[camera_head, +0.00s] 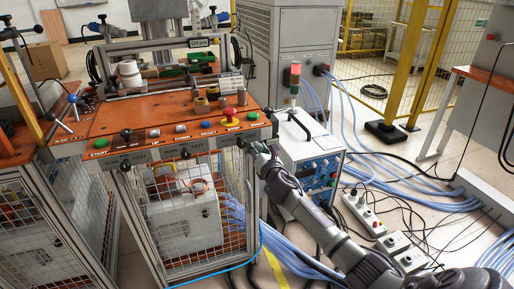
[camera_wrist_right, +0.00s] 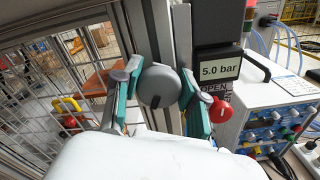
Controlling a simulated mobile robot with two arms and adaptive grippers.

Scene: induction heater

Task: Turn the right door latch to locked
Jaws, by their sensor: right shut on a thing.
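The right door latch shows in the right wrist view as a round grey knob (camera_wrist_right: 161,84) on the front of a metal post, with a short dark mark near its lower edge. My right gripper (camera_wrist_right: 158,92) has its teal-sided fingers on either side of the knob and is shut on it. In the head view my right gripper (camera_head: 258,150) is at the right front corner of the caged bench, where it hides the latch. The mesh door (camera_head: 190,215) stands below the orange bench top. My left gripper is not in view.
A red valve handle (camera_wrist_right: 220,109) with an OPEN label and a 5.0 bar sign (camera_wrist_right: 219,69) sit close right of my fingers. A white and blue control unit (camera_head: 313,160) stands right of the bench. Blue hoses (camera_head: 390,165) and power strips (camera_head: 365,213) lie on the floor.

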